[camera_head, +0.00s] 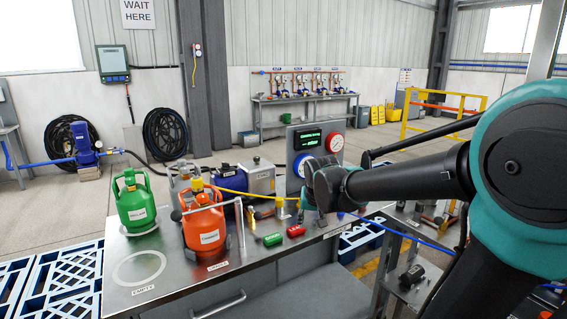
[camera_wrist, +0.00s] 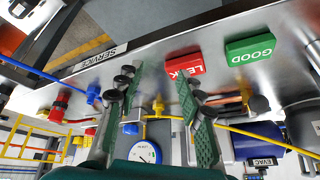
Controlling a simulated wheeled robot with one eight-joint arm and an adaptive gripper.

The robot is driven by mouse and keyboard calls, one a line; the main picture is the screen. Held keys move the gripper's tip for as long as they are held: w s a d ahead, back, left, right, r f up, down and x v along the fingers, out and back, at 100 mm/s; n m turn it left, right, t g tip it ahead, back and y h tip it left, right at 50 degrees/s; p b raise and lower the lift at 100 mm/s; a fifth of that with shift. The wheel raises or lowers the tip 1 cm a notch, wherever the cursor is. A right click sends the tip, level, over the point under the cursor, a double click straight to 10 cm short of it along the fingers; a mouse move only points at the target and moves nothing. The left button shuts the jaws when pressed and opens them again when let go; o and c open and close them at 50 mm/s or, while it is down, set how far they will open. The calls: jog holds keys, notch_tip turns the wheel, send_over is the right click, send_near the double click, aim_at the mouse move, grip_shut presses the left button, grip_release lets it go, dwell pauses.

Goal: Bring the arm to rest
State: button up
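My arm (camera_head: 415,182) reaches in from the right over the bench, and its wrist end (camera_head: 325,185) hangs above the bench's right part. My gripper (camera_wrist: 155,95) is open in the wrist view, its two green fingers apart with no object held between them. A yellow valve fitting and a round white gauge (camera_wrist: 145,152) show beyond the gap. In the head view the fingers are mostly hidden behind my wrist.
On the bench (camera_head: 190,275) stand a green cylinder (camera_head: 137,205) and an orange cylinder (camera_head: 203,222). Green (camera_head: 272,240) and red (camera_head: 296,231) blocks lie near the front edge; the wrist view shows them as GOOD (camera_wrist: 250,50) and LEAK (camera_wrist: 184,66). A display panel (camera_head: 312,143) stands behind my wrist.

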jog(key=s+d+f+t, duration=0.1)
jog(key=s+d+f, duration=0.2)
jog(key=d, duration=0.2)
jog(key=s+d+f+t, duration=0.1)
jog(key=s+d+f, duration=0.25)
jog(key=d, duration=0.25)
jog(key=s+f+n+g, duration=0.1)
jog(key=s+f+g, duration=0.1)
jog(key=s+f, duration=0.5)
jog(key=s, duration=0.3)
jog(key=shift+s+a+g, duration=0.2)
jog(key=shift+s+g, duration=0.1)
jog(key=shift+g, duration=0.1)
